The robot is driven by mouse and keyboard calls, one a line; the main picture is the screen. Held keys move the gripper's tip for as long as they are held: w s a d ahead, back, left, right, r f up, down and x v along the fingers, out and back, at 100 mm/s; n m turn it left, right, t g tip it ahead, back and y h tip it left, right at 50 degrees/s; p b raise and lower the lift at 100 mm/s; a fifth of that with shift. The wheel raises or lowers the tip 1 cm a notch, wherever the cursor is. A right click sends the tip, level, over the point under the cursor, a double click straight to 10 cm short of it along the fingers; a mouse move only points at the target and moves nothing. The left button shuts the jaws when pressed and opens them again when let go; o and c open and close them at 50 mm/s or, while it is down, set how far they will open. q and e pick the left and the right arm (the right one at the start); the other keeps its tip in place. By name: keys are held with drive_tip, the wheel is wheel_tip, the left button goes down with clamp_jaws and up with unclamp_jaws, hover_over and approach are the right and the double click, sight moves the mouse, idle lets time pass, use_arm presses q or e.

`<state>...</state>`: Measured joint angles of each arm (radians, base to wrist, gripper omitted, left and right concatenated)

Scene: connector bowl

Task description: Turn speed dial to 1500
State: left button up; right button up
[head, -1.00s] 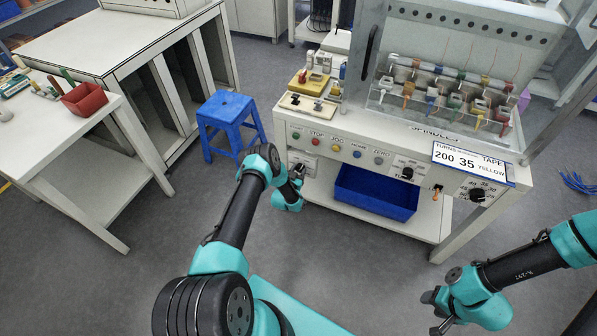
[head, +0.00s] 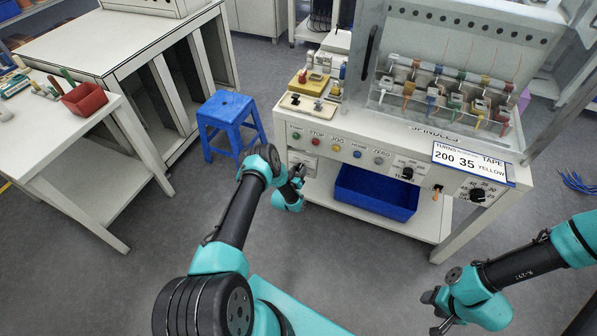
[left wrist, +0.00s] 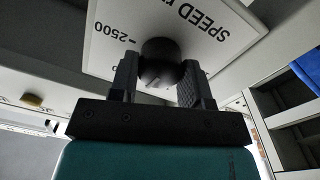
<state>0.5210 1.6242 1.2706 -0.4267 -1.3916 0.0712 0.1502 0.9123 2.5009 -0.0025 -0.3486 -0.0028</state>
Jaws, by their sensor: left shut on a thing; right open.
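The speed dial (left wrist: 160,58) is a round black knob on a white plate (left wrist: 112,28) with the words "SPEED" and "2500", seen upside down in the left wrist view. My left gripper (left wrist: 158,80) is shut on the knob, one finger on each side. The pointer and most of the scale are hidden by the knob and fingers, so I cannot read the setting. In the head view my left gripper (head: 298,172) is at the left end of the machine's front panel. My right gripper (head: 436,311) is open and empty, low at the right, away from the machine.
Several coloured buttons (head: 336,147) and another black dial (head: 408,173) line the panel to the right. A blue bin (head: 376,193) sits on the shelf below. A blue stool (head: 228,122) stands left of the machine. The floor between the arms is clear.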

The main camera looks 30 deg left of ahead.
use_arm(q)
drive_tip(key=n, duration=0.3)
drive_tip(key=shift+n, duration=0.4)
drive_tip(key=shift+f+n, duration=0.1)
drive_tip(key=shift+n, duration=1.8)
drive_tip(key=o, duration=0.9)
drive_tip(key=s, duration=0.5)
drive_tip(key=s+d, duration=0.1)
drive_tip(key=s, duration=0.5)
drive_tip(key=s+d, duration=0.1)
drive_tip(key=s, duration=0.5)
drive_tip(key=shift+s+f, duration=0.15)
